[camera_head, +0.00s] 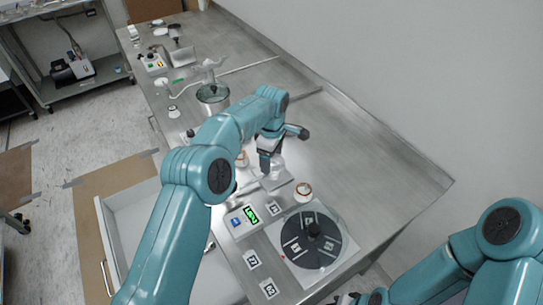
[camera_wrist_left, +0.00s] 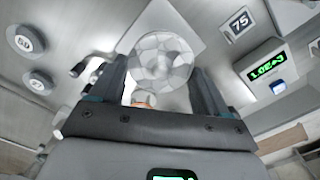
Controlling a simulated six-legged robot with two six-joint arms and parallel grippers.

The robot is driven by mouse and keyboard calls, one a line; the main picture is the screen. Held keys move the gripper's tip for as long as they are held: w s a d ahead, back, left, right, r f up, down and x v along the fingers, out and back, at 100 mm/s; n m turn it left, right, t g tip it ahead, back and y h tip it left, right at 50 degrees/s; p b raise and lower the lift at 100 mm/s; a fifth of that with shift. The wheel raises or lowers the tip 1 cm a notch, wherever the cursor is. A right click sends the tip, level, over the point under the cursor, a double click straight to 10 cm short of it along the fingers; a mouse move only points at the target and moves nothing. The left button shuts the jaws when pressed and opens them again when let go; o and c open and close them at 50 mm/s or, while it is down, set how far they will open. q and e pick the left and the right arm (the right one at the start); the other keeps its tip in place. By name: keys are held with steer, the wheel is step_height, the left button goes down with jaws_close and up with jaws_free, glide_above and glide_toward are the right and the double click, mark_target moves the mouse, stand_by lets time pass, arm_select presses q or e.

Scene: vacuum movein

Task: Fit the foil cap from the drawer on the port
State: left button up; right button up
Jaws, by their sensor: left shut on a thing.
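My left gripper (camera_head: 268,163) is above the bench, midway along the near part. In the left wrist view its two dark fingers (camera_wrist_left: 162,85) stand on either side of a crinkled, silvery faceted round piece, the foil cap (camera_wrist_left: 162,58), and hold it. In the head view the cap (camera_head: 278,163) shows only as a small pale shape. The open white drawer (camera_head: 117,225) is at lower left, partly hidden by my left arm. I cannot make out the port clearly; the gripper covers that area. My right arm is at lower right; its gripper (camera_head: 347,298) is at the bottom edge, too cut off to read.
A box with a green readout (camera_head: 242,220) stands near the bench edge. A dark segmented disc (camera_head: 297,225) lies right of it. The bench on the right (camera_head: 370,185) is clear.

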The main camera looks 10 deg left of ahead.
arm_select(q)
steer(key=shift+f+b, duration=0.3)
steer(key=shift+f, duration=0.2)
stand_by(0.4)
steer(key=o, duration=1.1)
steer(key=shift+r, duration=0.1)
steer(key=shift+r, duration=0.35)
step_height(320, 180, up, 8)
steer(key=shift+r, duration=0.2)
step_height(320, 180, up, 7)
steer(key=p, duration=0.4)
steer(key=shift+p, duration=0.3)
